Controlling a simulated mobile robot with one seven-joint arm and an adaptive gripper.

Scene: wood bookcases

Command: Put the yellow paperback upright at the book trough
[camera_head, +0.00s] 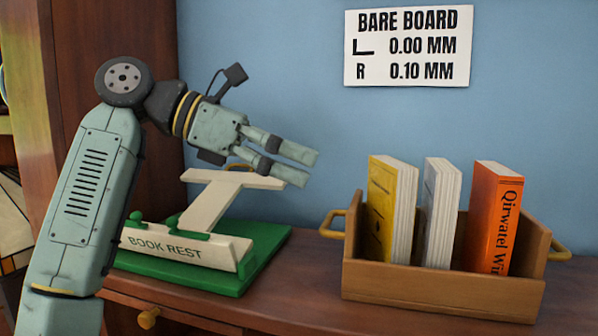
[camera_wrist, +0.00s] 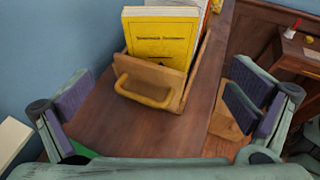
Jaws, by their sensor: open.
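The yellow paperback (camera_head: 391,208) stands upright at the left end of the wooden book trough (camera_head: 440,290). In the wrist view the yellow paperback (camera_wrist: 161,42) shows its front cover, above the handled end wall of the trough (camera_wrist: 150,77). My gripper (camera_head: 304,168) is open and empty, above and left of the trough, over the right side of the book rest (camera_head: 190,248). In the wrist view the fingers of my gripper (camera_wrist: 155,108) are spread wide, with bare shelf and the trough's handle seen between them.
A grey-white book (camera_head: 439,212) and an orange book (camera_head: 495,217) stand in the trough, right of the yellow one, with gaps between. The book rest has a green base and cream support. A sign (camera_head: 408,46) hangs on the blue wall. Bare shelf (camera_head: 313,262) lies between rest and trough.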

